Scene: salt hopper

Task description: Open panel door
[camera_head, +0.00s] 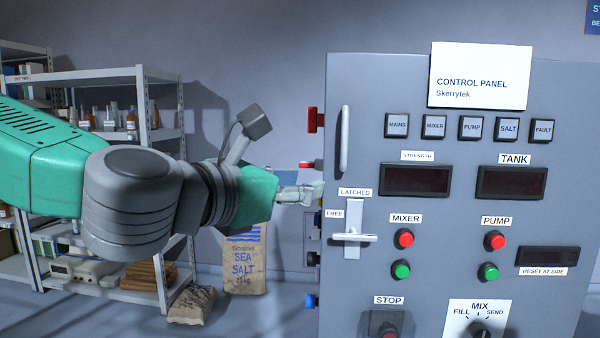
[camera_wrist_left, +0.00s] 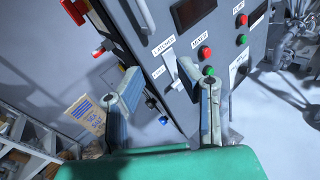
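The grey control panel door (camera_head: 450,220) fills the right of the head view and also shows in the left wrist view (camera_wrist_left: 225,45). I see no clear gap at its edge. A vertical bar handle (camera_head: 345,140) is at its upper left. Below it is a silver latch lever (camera_head: 352,238), lying level, near the labels LATCHED and FREE. My left gripper (camera_head: 305,193) is at the door's left edge, above and left of the lever. In the left wrist view its fingers (camera_wrist_left: 170,78) are apart and empty, with the lever (camera_wrist_left: 187,72) beyond them. My right gripper is not in view.
Red (camera_head: 313,120) and blue (camera_head: 311,301) fittings stick out along the panel's left side. Buttons and displays cover its front. A sea salt sack (camera_head: 245,262) and loaded shelves (camera_head: 100,75) stand behind my left arm. Floor between sack and panel is narrow.

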